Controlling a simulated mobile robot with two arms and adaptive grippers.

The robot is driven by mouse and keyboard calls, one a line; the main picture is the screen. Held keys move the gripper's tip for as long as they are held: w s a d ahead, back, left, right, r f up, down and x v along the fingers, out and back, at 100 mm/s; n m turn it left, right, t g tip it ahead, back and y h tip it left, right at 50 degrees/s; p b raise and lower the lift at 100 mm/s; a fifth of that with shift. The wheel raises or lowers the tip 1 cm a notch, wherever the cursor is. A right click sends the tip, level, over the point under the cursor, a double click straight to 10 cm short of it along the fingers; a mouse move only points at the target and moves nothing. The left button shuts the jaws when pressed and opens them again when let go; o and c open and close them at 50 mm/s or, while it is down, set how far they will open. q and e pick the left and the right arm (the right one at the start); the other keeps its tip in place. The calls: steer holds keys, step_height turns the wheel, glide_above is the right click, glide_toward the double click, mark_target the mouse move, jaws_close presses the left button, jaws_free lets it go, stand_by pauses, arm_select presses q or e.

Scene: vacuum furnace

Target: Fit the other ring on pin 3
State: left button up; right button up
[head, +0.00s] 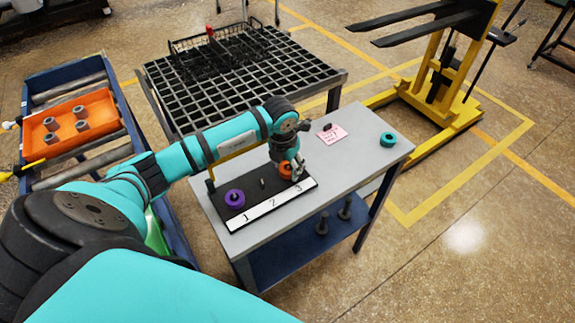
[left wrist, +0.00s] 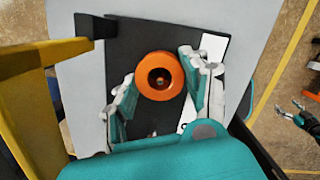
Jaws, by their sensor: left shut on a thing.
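The black board (head: 222,208) lies on the grey table with a white strip (head: 270,205) marked 1, 2, 3. A purple ring (head: 234,198) sits at pin 1, and pin 2 (head: 262,183) is bare. My left gripper (head: 291,168) is shut on an orange ring (head: 286,172) near number 3. The left wrist view shows the orange ring (left wrist: 160,65) between the fingers, with something brownish in its hole; I cannot tell if it is seated. A teal ring (head: 388,139) lies at the table's far right. My right gripper (left wrist: 294,110) is open and empty over the floor.
A pink note (head: 331,134) with a small dark object lies behind the board. A black grid table (head: 240,85) and a yellow lifter (head: 440,80) stand behind. The table's right part is mostly clear.

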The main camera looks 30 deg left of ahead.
arm_select(q)
steer(key=o, duration=1.4)
steer(key=shift+o, duration=0.2)
step_height(320, 180, up, 12)
steer(key=s, duration=0.1)
steer(key=shift+s, duration=0.4)
